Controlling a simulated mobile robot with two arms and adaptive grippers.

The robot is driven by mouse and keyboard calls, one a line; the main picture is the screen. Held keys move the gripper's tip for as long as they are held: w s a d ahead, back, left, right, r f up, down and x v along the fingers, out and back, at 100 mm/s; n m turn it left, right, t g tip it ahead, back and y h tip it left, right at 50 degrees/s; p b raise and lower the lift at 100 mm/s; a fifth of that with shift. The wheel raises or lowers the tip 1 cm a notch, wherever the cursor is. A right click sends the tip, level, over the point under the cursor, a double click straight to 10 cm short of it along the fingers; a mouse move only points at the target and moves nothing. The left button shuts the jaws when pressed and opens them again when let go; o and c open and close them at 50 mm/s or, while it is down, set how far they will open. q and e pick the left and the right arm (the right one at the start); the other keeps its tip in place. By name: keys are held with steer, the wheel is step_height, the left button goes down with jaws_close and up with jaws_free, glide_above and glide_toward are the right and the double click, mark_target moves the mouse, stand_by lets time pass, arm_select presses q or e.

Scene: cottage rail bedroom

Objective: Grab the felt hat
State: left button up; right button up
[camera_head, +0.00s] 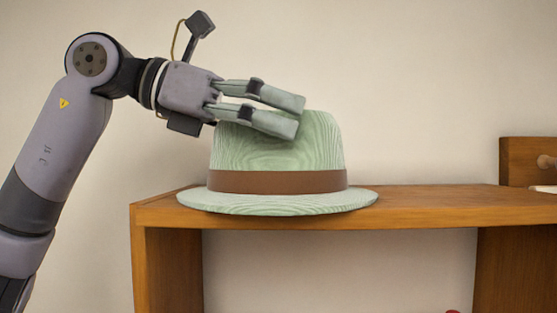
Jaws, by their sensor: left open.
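A pale green felt hat (318,151) with a brown band stands upright, brim down, near the left end of a wooden shelf top (440,199). My left gripper (298,114) comes in from the left with its fingers at the upper part of the crown. The fingers are parted and cover some of the crown's upper left side and top. I cannot tell whether they touch the hat. My right gripper is not in this view.
The shelf top right of the hat is clear. A small red thing (453,311) shows at the bottom edge, mostly cut off.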

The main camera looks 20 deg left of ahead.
arm_select(q)
steer(key=shift+a, duration=0.1)
steer(key=shift+c, duration=0.2)
steer(key=shift+s, duration=0.1)
steer(key=shift+c, duration=0.6)
steer(key=c, duration=1.4)
steer(key=shift+c, duration=0.2)
steer(key=shift+r, duration=0.1)
